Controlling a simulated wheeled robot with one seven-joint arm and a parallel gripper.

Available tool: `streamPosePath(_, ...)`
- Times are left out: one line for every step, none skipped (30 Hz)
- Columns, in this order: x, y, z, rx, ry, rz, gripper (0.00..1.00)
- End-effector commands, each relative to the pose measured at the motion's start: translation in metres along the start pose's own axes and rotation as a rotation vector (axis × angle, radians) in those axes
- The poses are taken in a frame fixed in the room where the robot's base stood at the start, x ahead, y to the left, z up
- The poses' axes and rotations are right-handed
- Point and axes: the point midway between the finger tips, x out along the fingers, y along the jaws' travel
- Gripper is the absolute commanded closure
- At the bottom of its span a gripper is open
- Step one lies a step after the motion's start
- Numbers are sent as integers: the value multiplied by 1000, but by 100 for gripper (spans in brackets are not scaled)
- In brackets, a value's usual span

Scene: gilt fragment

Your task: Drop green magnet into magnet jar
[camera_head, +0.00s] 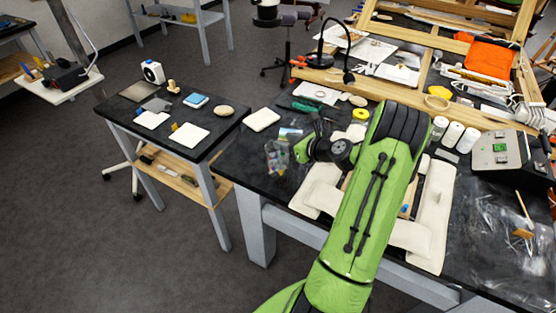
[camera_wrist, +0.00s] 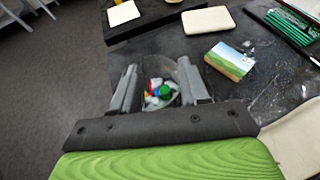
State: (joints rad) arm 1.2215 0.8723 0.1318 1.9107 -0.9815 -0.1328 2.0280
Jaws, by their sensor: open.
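The magnet jar (camera_wrist: 178,72) is a clear glass jar on the black table, with several coloured magnets inside. It also shows in the head view (camera_head: 277,157), left of my gripper. A green magnet (camera_wrist: 166,90) shows among the red, blue, yellow and white pieces at the jar's mouth. I cannot tell how deep it sits. My gripper (camera_wrist: 158,72) is open, its two fingers apart on either side of the jar's mouth in the wrist view. No magnet is visibly gripped.
A card with a landscape picture (camera_wrist: 230,60) and a cream block (camera_wrist: 208,20) lie close to the jar. Cream pads (camera_head: 437,205) lie under my arm. A grey box with green spots (camera_head: 499,148) stands at right.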

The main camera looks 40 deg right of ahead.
Motion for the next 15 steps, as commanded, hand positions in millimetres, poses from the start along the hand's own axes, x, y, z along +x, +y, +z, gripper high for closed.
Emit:
streamPosePath(-8,-2,0,1,1,-5,55)
streamPosePath(-13,-2,0,2,1,-5,55)
streamPosePath(-23,-2,1,2,1,-6,55)
streamPosePath(-31,-2,1,3,1,-7,55)
streamPosePath(-40,-2,1,3,1,-8,55)
streamPosePath(-51,-2,1,4,1,-8,55)
streamPosePath(-60,-2,1,3,2,-8,55)
streamPosePath(-69,-2,1,3,1,-8,55)
streamPosePath(-80,-2,1,3,1,-8,55)
streamPosePath(-89,-2,1,2,0,-8,55)
streamPosePath(-98,-2,1,3,1,-9,55)
streamPosePath(-108,-2,1,3,0,-7,55)
streamPosePath(-116,-2,1,2,0,-7,55)
streamPosePath(-123,-2,1,2,1,-7,55)
streamPosePath(-131,-1,1,2,0,-6,55)
